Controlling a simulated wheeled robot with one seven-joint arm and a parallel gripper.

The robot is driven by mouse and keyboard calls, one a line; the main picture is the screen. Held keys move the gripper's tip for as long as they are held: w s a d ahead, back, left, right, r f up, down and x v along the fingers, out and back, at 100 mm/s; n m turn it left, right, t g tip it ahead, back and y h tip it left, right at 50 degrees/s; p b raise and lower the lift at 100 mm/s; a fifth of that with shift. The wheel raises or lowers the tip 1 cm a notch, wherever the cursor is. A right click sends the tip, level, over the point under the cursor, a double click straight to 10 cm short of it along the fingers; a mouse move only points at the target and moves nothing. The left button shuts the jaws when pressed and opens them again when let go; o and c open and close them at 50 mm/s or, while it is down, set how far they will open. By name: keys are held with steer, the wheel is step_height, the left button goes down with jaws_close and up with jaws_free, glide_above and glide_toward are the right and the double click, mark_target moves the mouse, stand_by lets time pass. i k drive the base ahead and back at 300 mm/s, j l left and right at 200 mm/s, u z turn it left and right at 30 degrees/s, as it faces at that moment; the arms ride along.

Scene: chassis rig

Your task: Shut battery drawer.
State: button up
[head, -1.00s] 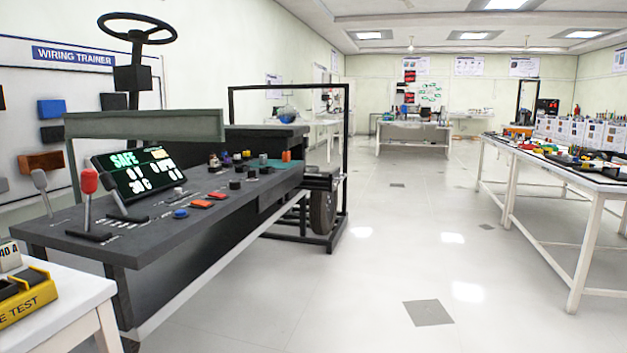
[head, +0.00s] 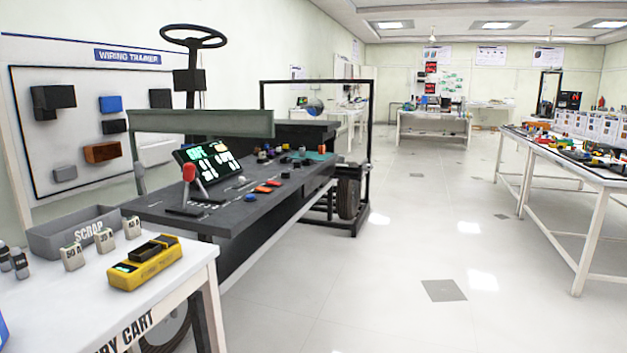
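The chassis rig (head: 228,205) stands left of centre in the head view, with a dark console top, a lit screen (head: 208,166), a red-knobbed lever (head: 189,172) and a steering wheel (head: 194,37) above it. No battery drawer can be made out for certain. A dark panel (head: 262,229) runs along the rig's near side under the console, and I cannot tell whether it is a drawer. My gripper is not in the head view.
A white cart (head: 185,292) stands at the near left, carrying a yellow tester (head: 145,263), a grey scrap bin (head: 60,239) and small labelled blocks. A white table (head: 598,183) with parts stands at the right. The floor between (head: 385,290) is clear.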

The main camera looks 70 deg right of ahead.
mark_target(351, 174)
steer(key=l+z, duration=0.3)
steer(key=l, duration=2.45)
steer(key=i+l+z, duration=0.15)
steer(key=l, duration=0.95)
steer(key=l+z, duration=0.1)
steer(key=l, duration=0.45)
steer(key=i+l, duration=0.15)
steer(key=l, duration=0.35)
steer(key=i+l+z, duration=0.15)
steer(key=l, duration=0.4)
steer(key=i+l, duration=0.25)
steer(key=l+z, duration=0.05)
steer(key=l, duration=0.05)
